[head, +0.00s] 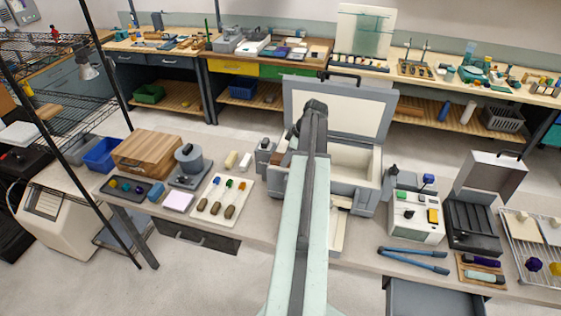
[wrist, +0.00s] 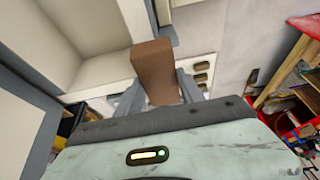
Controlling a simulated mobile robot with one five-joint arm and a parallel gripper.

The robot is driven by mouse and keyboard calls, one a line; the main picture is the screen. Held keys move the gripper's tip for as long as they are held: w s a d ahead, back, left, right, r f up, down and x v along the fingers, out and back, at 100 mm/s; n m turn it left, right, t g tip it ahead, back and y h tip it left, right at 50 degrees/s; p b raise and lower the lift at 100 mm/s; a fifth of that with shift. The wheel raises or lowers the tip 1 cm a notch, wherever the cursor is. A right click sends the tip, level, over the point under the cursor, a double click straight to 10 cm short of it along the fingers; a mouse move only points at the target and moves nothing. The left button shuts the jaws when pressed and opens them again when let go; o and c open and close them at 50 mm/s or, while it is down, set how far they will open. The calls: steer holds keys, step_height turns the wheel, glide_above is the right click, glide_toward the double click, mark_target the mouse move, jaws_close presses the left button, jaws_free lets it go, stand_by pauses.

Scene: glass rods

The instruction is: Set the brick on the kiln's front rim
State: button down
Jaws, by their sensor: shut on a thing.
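The kiln (head: 366,196) stands open on the bench in the head view, its grey-framed lid (head: 382,112) raised at the back and its pale chamber (head: 357,160) showing right of my arm. In the wrist view, its pale wall and rim (wrist: 106,74) lie left of and beyond the brick. The brown brick (wrist: 153,68) is held between the two fingers of my gripper (wrist: 160,90), which is shut on it. The brick overlaps the kiln's pale edge in this view; I cannot tell whether it touches. My arm hides part of the kiln front in the head view.

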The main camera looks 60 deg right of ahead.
steer(key=shift+w+d, duration=0.35)
steer(key=shift+d, duration=0.25)
step_height(320, 180, down, 4)
steer(key=b, duration=0.4)
steer(key=shift+s, duration=0.1)
steer(key=shift+w+a+r, duration=0.15)
steer(key=shift+w+r, duration=0.05)
steer(key=shift+f, duration=0.15)
steer(key=c, duration=0.7)
jaws_free()
steer(key=shift+s, duration=0.1)
steer(key=p+v, duration=1.2)
steer(key=shift+r, duration=0.35)
steer(key=shift+f, duration=0.15)
